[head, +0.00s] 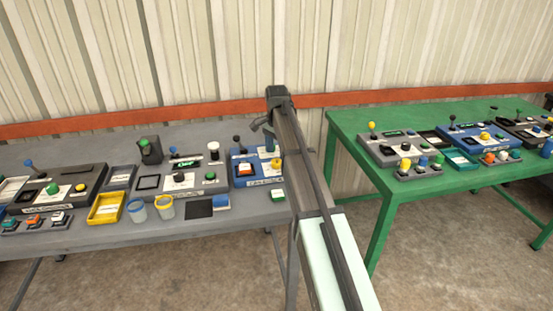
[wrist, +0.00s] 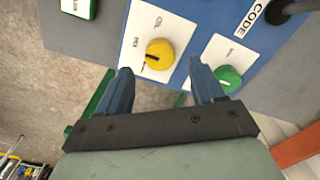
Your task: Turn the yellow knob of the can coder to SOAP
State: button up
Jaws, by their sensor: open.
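The can coder appears to be the blue panel (head: 243,181) at the right end of the grey table; its blue face (wrist: 190,12) fills the upper wrist view, with a "CODE" label. The yellow knob (wrist: 158,54) sits on a white label plate there, a short mark at its left side; it also shows in the head view (head: 276,163). The plate's words are too small to read surely. My gripper (wrist: 160,68) is open and empty, its blue fingers either side of the knob in the picture. I cannot tell whether they touch it or stand above it.
A green button (wrist: 229,78) lies by the right finger in the wrist view, and a dark lever base (wrist: 288,7) is at top right. A green-and-white block (head: 278,195) stands at the table's right front. A green table (head: 352,122) stands apart to the right.

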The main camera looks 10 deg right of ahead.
aim_at(276, 160)
jog(key=shift+f, duration=2)
jog(key=shift+c, duration=0.4)
jog(key=c, duration=1)
jog(key=shift+n, duration=0.4)
jog(key=n, duration=0.5)
jog(key=shift+n, duration=0.4)
jog(key=n, duration=0.6)
jog(key=shift+w, duration=0.1)
jog(key=shift+r+n, duration=0.1)
jog(key=shift+n, duration=0.2)
